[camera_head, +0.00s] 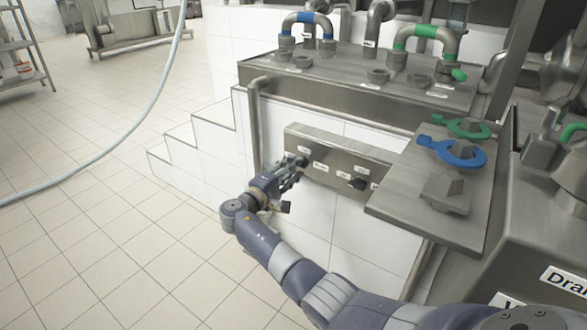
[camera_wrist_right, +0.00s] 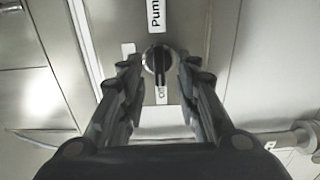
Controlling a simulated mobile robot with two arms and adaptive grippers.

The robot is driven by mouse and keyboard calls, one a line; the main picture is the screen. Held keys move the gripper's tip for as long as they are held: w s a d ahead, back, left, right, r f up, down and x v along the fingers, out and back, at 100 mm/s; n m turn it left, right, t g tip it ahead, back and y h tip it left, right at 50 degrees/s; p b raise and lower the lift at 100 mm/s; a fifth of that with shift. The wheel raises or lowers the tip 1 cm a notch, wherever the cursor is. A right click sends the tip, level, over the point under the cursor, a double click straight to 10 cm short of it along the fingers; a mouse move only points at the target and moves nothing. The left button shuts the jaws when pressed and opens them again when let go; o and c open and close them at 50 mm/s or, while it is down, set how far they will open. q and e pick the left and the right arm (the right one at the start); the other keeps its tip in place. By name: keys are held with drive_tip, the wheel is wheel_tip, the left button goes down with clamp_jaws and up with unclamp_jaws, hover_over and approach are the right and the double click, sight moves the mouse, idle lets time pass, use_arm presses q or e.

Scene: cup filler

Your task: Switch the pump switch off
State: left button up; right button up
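The pump switch is a black rotary knob (camera_wrist_right: 157,60) on a steel panel, beneath a label starting "Pum" (camera_wrist_right: 156,14) in the right wrist view. Its ridge lies nearly upright in that view, with one end toward a small label (camera_wrist_right: 161,94) that is hard to read. In the head view the knob (camera_head: 302,162) is at the panel's left part, partly hidden by my gripper. My right gripper (camera_head: 295,171) points at it. Its fingertips (camera_wrist_right: 160,66) stand apart on either side of the knob, with a small gap visible. My left gripper is out of view.
A second black knob (camera_head: 358,184) is right of it on the steel panel (camera_head: 330,147). A steel shelf (camera_head: 400,200) with blue (camera_head: 460,154) and green (camera_head: 468,128) clamp-like parts juts out at right. A vertical pipe (camera_head: 255,130) stands left.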

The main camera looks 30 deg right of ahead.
drive_tip(key=v, duration=1.1)
